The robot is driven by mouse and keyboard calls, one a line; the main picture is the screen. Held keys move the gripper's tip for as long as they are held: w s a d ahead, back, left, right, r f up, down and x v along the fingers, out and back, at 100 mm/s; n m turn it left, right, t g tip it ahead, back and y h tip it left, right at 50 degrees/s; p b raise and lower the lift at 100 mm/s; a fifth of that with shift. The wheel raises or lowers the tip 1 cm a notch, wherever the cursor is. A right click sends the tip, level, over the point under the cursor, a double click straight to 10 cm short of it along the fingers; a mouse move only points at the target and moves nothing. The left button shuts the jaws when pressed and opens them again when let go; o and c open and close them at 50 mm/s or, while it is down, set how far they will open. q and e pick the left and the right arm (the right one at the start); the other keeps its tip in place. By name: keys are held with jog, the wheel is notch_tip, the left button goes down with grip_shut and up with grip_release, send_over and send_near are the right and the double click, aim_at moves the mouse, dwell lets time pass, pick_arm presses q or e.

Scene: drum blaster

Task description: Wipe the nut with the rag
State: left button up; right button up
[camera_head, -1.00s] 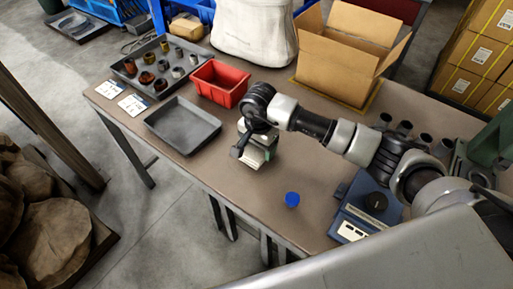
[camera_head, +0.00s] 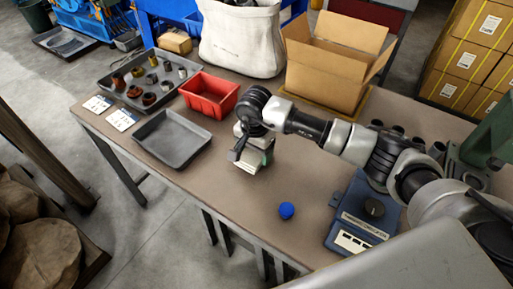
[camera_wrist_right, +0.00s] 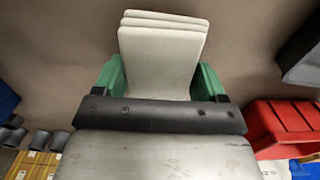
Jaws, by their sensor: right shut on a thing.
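My right gripper (camera_head: 252,158) is over the middle of the brown table, right of the empty grey tray. In the right wrist view its green fingers (camera_wrist_right: 160,80) are shut on a folded whitish rag (camera_wrist_right: 162,50), whose layered end sticks out past them. The rag shows small in the head view (camera_head: 246,168); I cannot tell whether it touches the table. Several metal and brownish nuts or fittings (camera_head: 151,79) stand in the far-left grey tray (camera_head: 112,72), apart from the gripper. I cannot tell which nut is meant. My left gripper is not in view.
The empty grey tray (camera_head: 172,138) and a red bin (camera_head: 209,95) lie left of my gripper. An open cardboard box (camera_head: 325,75) and white bag (camera_head: 240,40) stand behind. A blue ball (camera_head: 287,210) and blue device (camera_head: 357,215) are at front right. Two labels (camera_head: 121,118) lie far left.

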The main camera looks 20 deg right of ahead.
aim_at(248, 159)
jog(key=shift+s+a, duration=1.1)
jog(key=shift+a, duration=0.25)
jog(key=shift+w+d+f+b, duration=0.1)
jog(key=shift+w+d+b, duration=0.35)
jog(key=shift+w+d, duration=0.15)
jog(key=shift+w+d+b, duration=0.7)
jog(key=shift+w+d, duration=0.1)
jog(key=shift+d, duration=0.35)
jog(key=shift+s+a, duration=0.7)
jog(key=shift+a, duration=0.2)
jog(key=shift+s+a, duration=0.7)
jog(key=shift+a, duration=0.15)
